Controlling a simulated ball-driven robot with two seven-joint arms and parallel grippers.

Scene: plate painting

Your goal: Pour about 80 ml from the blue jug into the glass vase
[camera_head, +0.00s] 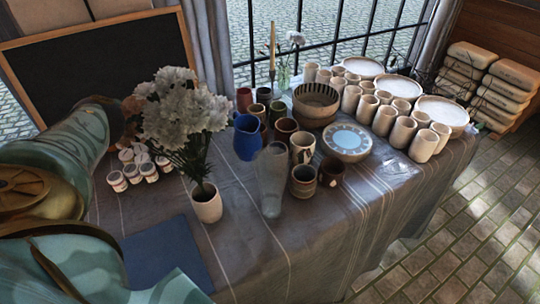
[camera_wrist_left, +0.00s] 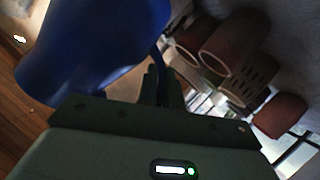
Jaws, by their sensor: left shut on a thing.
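The blue jug (camera_head: 247,138) is near the middle of the head view, beyond and slightly left of the clear glass vase (camera_head: 271,185). It looks about upright, and I cannot tell whether it touches the table. The vase stands upright on the cloth; I cannot make out any liquid in it. In the left wrist view the jug (camera_wrist_left: 90,45) fills the upper left. My left gripper (camera_wrist_left: 162,85) is shut on the jug's handle there. In the head view that gripper is hidden behind the white flowers. My right gripper is not in view.
White flowers in a small pot (camera_head: 207,205) stand left of the vase. Brown mugs (camera_head: 303,180) crowd close on its right. A patterned plate (camera_head: 347,140), a striped bowl (camera_head: 316,103) and several pale cups lie beyond. Small paint pots (camera_head: 117,181) sit at left.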

